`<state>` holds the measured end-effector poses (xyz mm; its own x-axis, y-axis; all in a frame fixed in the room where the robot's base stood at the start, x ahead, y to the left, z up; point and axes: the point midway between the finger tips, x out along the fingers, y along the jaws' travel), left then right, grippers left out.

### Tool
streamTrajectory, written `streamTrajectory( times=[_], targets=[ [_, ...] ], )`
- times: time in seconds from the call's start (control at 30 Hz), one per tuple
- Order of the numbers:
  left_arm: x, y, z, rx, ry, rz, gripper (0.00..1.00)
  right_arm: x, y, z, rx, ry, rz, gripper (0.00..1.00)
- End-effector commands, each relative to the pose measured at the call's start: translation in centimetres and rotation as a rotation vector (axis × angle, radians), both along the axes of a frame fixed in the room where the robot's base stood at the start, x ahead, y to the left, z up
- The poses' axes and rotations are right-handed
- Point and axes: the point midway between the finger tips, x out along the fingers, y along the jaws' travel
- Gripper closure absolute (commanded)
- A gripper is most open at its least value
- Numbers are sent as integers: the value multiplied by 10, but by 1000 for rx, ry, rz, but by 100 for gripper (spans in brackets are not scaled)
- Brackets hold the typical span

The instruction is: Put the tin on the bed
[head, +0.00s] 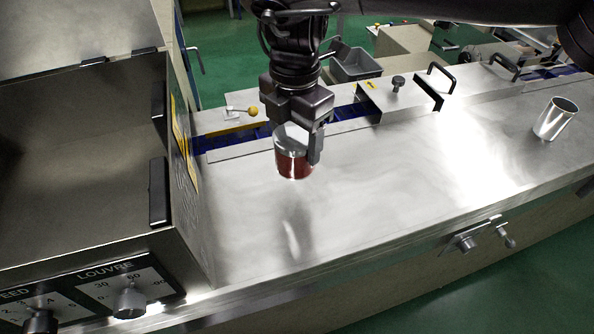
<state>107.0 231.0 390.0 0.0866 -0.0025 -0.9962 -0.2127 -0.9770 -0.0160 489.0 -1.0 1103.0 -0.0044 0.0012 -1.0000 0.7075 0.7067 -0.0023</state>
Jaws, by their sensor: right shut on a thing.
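A tin (294,163) with a reddish-brown side and a pale grey top is held in my right gripper (297,148). The gripper points down, with one finger visible on the tin's right side. The tin hangs upright above the steel bed (380,180), with a faint reflection on the metal beneath it. It looks clear of the surface. My left gripper is not in view.
A shiny open metal cup (556,118) stands tilted-looking on the bed at the right. A steel housing with knobs (130,302) rises at the left. Black handles (440,78) and a knob (397,83) line the back. The bed's middle is clear.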

Motion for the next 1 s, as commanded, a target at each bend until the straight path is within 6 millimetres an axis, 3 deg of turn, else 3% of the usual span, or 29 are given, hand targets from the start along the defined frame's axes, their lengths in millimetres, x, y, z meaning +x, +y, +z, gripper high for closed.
streamTrajectory(
  times=[0.1,0.6,1.0],
  targets=[
    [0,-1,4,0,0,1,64,0,0,-23,0,1,0,65],
    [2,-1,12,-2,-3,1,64,0,0,-80,-1,-1,0,65],
    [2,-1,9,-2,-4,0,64,0,0,-86,1,-2,-1,65]
  ],
)
